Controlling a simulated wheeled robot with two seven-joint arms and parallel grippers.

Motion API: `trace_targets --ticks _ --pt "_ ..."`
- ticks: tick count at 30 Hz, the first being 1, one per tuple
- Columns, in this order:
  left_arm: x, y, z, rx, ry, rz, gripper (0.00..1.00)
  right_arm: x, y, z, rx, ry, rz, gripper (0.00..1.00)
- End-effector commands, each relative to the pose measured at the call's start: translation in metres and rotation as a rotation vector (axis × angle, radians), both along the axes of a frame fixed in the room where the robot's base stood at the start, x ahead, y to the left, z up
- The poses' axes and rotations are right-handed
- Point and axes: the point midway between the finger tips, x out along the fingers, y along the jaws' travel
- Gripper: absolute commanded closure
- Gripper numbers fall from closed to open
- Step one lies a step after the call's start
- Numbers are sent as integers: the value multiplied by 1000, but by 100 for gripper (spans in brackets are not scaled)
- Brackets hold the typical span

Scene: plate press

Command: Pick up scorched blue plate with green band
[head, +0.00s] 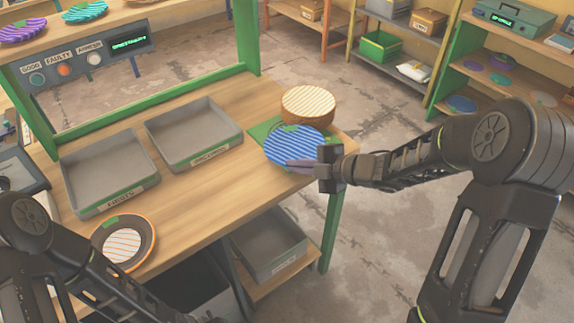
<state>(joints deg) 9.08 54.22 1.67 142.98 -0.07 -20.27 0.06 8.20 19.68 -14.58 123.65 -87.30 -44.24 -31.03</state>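The blue striped plate (293,143) with a green band mark near its top edge is at the right end of the wooden table, over a green mat (262,131). Scorching cannot be made out at this size. My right gripper (304,164) is at the plate's lower right edge, with a finger lying over the rim. Whether the fingers are closed on the rim, and whether the plate is clear of the mat, cannot be told. My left arm enters at the lower left; its gripper is not visible.
A round stack with a cream striped top (308,101) stands just behind the blue plate. Two grey trays (110,172) (195,133) sit on the table. An orange-rimmed plate (146,232) lies at the front left. A button panel (95,60) stands behind. The table's middle is clear.

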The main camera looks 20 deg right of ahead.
Motion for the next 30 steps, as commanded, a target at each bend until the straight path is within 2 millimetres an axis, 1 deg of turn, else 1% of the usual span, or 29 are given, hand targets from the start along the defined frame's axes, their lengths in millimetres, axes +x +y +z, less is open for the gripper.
trace_targets --ticks 1,9,12,15,20,30 --pt "0 0 0 0 0 0 100 -6 -7 6 -1 -3 -4 100" --pt "0 0 3 1 1 1 100 -47 -45 36 -1 -4 -5 100" --pt "0 0 5 1 1 1 100 -61 -57 44 0 -1 -4 100" --pt "-1 0 5 2 2 1 100 -69 -64 50 1 -2 -1 100" --pt "-1 0 5 2 3 0 100 -75 -69 53 0 0 0 100" --pt "-1 0 5 2 3 0 100 -75 -69 53 1 1 0 100"
